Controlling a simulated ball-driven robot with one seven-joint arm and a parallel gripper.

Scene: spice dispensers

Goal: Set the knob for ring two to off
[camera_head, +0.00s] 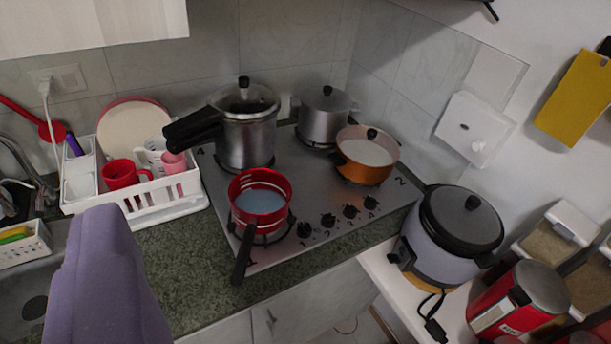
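The steel cooktop (290,196) stands in the middle of the view with a row of several small black knobs along its front edge. The second knob from the left (327,220) lies between the first knob (304,230) and the third knob (350,211). Small marks sit below the knobs, too small to read surely; their exact turn positions cannot be told. A printed 2 shows at the cooktop's right edge, beside the orange pot (366,170). No gripper fingers show, so nothing is seen touching the knobs.
A red pan (260,192) stands front left, its black handle (242,255) sticking past the cooktop's front edge. A pressure cooker (246,145) and a steel pot (323,127) stand behind. A rice cooker (440,255) is right. A large lavender shape (100,280), unclear what, blocks the lower left.

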